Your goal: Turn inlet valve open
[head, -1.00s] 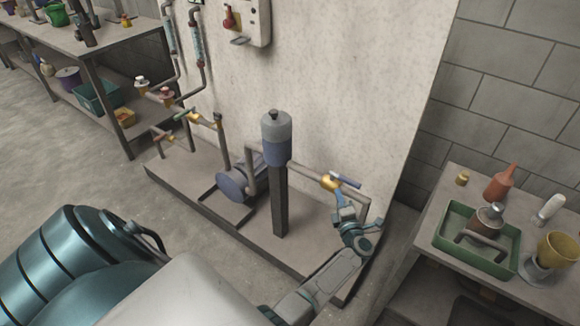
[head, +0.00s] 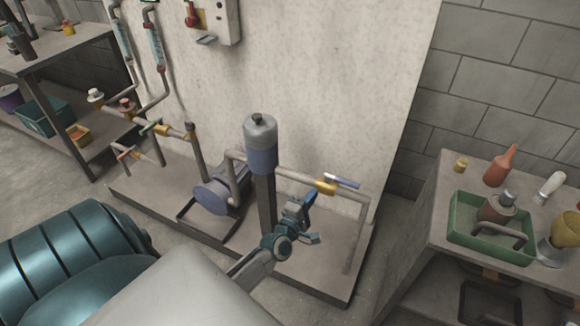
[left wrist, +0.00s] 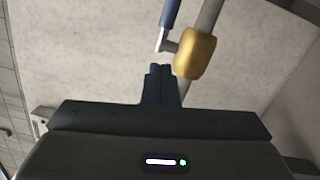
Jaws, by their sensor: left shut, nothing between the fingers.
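A valve with a yellow body (head: 325,188) sits on the horizontal pipe right of the pump. Its blue lever handle (head: 346,182) lies roughly along the pipe. The left wrist view shows the yellow body (left wrist: 195,53) and the blue handle (left wrist: 170,13) close up, just beyond the fingertips. My left gripper (head: 308,199) is below and left of the valve, shut and empty. Its fingers (left wrist: 160,72) point at the valve, apparently without touching it. No label shows which valve is the inlet. My right gripper is not in view.
A grey-topped, blue-based cylinder (head: 260,140) stands on a post left of my gripper, beside the pump (head: 215,195). Smaller valves with green (head: 150,128) and red (head: 124,152) handles are farther left. A table with a green tray (head: 460,228) stands right.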

